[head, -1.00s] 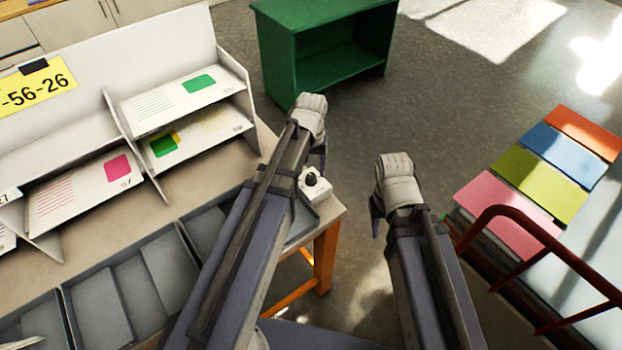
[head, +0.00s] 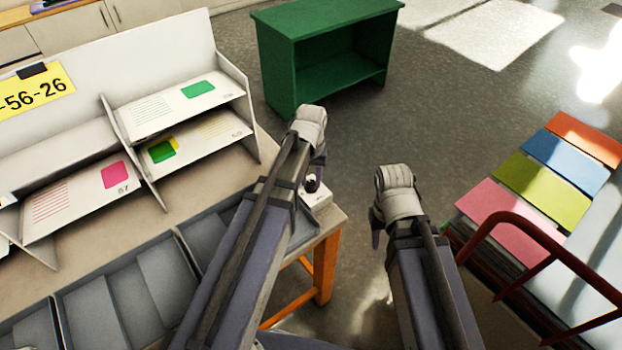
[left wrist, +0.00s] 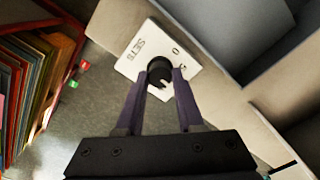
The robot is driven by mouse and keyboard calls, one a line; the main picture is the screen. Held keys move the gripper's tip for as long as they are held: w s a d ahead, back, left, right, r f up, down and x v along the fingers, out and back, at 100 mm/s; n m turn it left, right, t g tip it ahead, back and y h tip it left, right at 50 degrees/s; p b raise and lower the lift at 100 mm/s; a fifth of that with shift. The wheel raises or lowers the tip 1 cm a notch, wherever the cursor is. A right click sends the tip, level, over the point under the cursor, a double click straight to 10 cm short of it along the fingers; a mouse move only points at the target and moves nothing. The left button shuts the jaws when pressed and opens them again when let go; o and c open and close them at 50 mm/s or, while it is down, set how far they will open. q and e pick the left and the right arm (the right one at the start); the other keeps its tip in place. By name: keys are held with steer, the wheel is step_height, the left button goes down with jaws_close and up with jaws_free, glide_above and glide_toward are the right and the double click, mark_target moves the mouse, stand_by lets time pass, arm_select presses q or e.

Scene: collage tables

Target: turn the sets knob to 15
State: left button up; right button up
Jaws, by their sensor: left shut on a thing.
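The sets knob is a black round knob (left wrist: 159,70) on a white plate (left wrist: 133,57) printed "SETS", near the table corner. In the left wrist view, the two fingers of my left gripper (left wrist: 160,78) are on either side of the knob and closed on it. The digits on the plate are partly hidden, so I cannot read the setting. In the head view the plate (head: 318,198) shows beside my left gripper (head: 314,183). My right gripper (head: 376,232) hangs over the floor, away from the knob; its fingers are mostly hidden.
A white sorter (head: 110,108) with cards stands on the table at left, with grey trays (head: 62,305) in front. A green shelf (head: 290,65) stands on the floor behind. A red-railed cart (head: 497,210) with coloured folders is at right. Open floor lies between.

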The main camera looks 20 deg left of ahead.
arm_select(q)
jaws_close()
steer(key=m, duration=0.3)
steer(key=shift+m, duration=2.9)
steer(key=o, duration=1)
jaws_free()
steer(key=shift+c, duration=0.2)
